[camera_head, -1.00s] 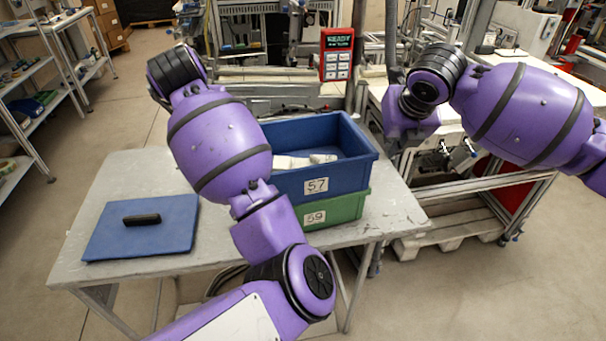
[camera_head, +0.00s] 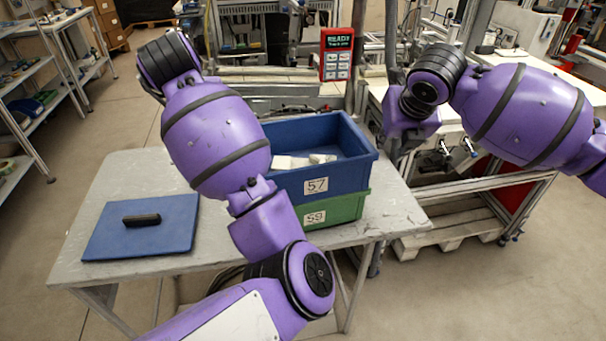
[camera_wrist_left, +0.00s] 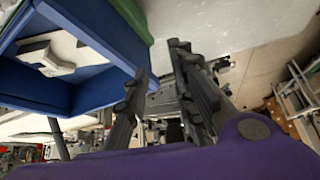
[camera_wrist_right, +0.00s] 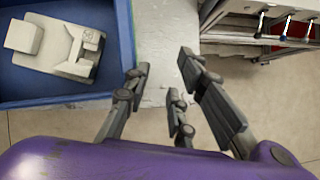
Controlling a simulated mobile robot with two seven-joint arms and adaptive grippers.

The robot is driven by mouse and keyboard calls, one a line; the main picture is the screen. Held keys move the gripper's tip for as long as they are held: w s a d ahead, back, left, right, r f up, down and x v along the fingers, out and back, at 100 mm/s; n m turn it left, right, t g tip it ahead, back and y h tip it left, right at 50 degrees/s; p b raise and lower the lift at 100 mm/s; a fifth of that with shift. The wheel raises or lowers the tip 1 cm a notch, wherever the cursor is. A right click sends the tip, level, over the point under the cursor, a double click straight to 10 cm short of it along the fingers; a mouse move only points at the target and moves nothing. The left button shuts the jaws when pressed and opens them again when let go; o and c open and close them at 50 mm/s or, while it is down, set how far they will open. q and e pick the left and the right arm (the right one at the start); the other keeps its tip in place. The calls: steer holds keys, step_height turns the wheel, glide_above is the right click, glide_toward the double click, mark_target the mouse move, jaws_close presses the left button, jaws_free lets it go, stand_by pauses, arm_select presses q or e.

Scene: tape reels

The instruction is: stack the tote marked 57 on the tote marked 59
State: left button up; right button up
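The blue tote marked 57 (camera_head: 345,178) sits on the green tote marked 59 (camera_head: 345,209) on the grey table, looking level and lined up with it. White parts lie inside the blue tote. My left gripper is hidden behind my arm in the head view. In the left wrist view my left gripper (camera_wrist_left: 155,65) is open and empty, beside the blue tote (camera_wrist_left: 95,88), with the green tote (camera_wrist_left: 133,18) at the edge. My right gripper (camera_head: 457,155) is open, right of the totes and apart from them. The right wrist view shows the blue tote's wall (camera_wrist_right: 124,45) left of its fingers.
A blue lid (camera_head: 115,235) with a black handle lies on the left of the grey table (camera_head: 240,255). A red panel (camera_head: 337,55) stands behind the totes. Shelving (camera_head: 35,110) is at far left; a pallet (camera_head: 450,233) is under the bench at right.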

arm_select(q)
steer(key=v, duration=0.5)
steer(key=shift+s+r, duration=0.2)
steer(key=shift+r, duration=0.05)
arm_select(e)
steer(key=v, duration=1.2)
